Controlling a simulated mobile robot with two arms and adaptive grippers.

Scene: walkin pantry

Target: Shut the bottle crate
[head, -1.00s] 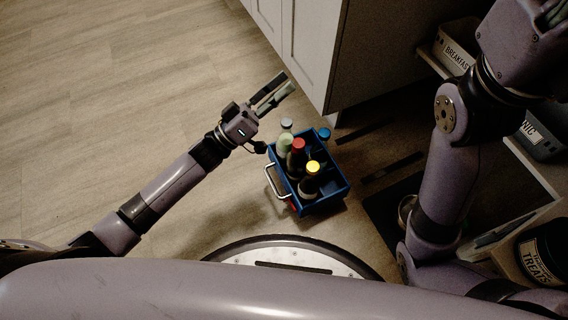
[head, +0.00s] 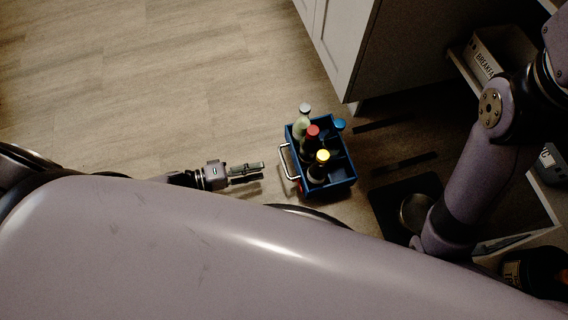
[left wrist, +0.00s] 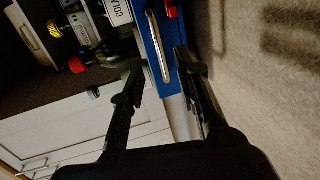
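The blue bottle crate (head: 340,187) stands low beside the cabinet in the head view, with a silver bar handle (head: 287,160) on its left side. It holds several bottles with red, yellow, blue and pale caps. My left gripper (head: 263,170) is just left of the handle, pointing at the crate, apart from it in the head view. In the left wrist view the fingers (left wrist: 158,62) are spread and empty, with the handle (left wrist: 155,45) and the blue crate wall (left wrist: 168,65) beyond and between the tips. My right gripper is out of view.
A white cabinet (head: 335,45) stands behind the crate. Dark strips (head: 385,122) run to the right of it. A box labelled BREAKFAST (head: 485,55) and a dark jar (head: 535,270) are on the right. The wooden floor (head: 150,90) at left is clear.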

